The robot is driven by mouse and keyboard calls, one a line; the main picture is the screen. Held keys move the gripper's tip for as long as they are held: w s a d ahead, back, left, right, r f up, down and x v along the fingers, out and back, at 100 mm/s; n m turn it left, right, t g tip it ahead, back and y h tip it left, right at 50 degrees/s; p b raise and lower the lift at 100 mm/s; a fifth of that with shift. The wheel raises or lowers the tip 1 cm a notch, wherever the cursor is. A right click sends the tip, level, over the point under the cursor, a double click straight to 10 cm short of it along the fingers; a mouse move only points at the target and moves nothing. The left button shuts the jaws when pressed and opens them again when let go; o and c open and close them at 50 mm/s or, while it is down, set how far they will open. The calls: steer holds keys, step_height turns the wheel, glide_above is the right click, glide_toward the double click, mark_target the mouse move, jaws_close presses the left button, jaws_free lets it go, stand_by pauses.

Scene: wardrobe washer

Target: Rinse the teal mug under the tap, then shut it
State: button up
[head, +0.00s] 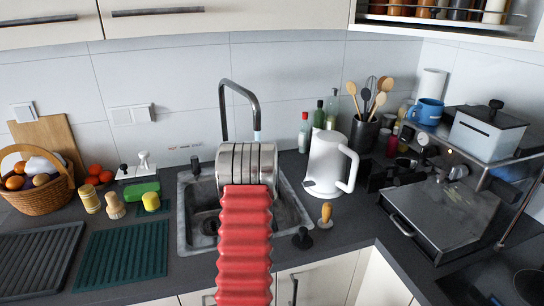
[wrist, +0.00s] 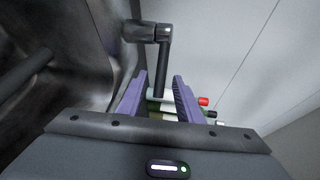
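The tall dark tap (head: 240,97) arches over the sink (head: 296,212) in the head view. A pale blue streak hangs below its spout (head: 257,135) and looks like running water. In the wrist view the tap's dark lever (wrist: 163,66) reaches in between the two purple fingers of my gripper (wrist: 160,90). The fingers stand apart, with gaps beside the lever. In the head view my arm hides the gripper and the middle of the sink. A blue mug (head: 427,110) stands on the coffee machine at the right; I make out no other mug.
A white kettle (head: 326,165) stands right of the sink, with bottles (head: 331,105) behind it. A wooden-handled tool (head: 326,214) and a dark knob-like item (head: 302,238) stand by the front right. Sponges, brushes and a drying mat (head: 122,250) lie left.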

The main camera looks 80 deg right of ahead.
steer(key=shift+w+d+f, duration=0.1)
steer(key=shift+d+f, duration=0.05)
steer(key=shift+d, duration=0.7)
steer(key=shift+w+d+f, duration=0.1)
steer(key=shift+d+f, duration=0.05)
steer(key=shift+d, duration=0.7)
steer(key=shift+c, duration=0.4)
jaws_close()
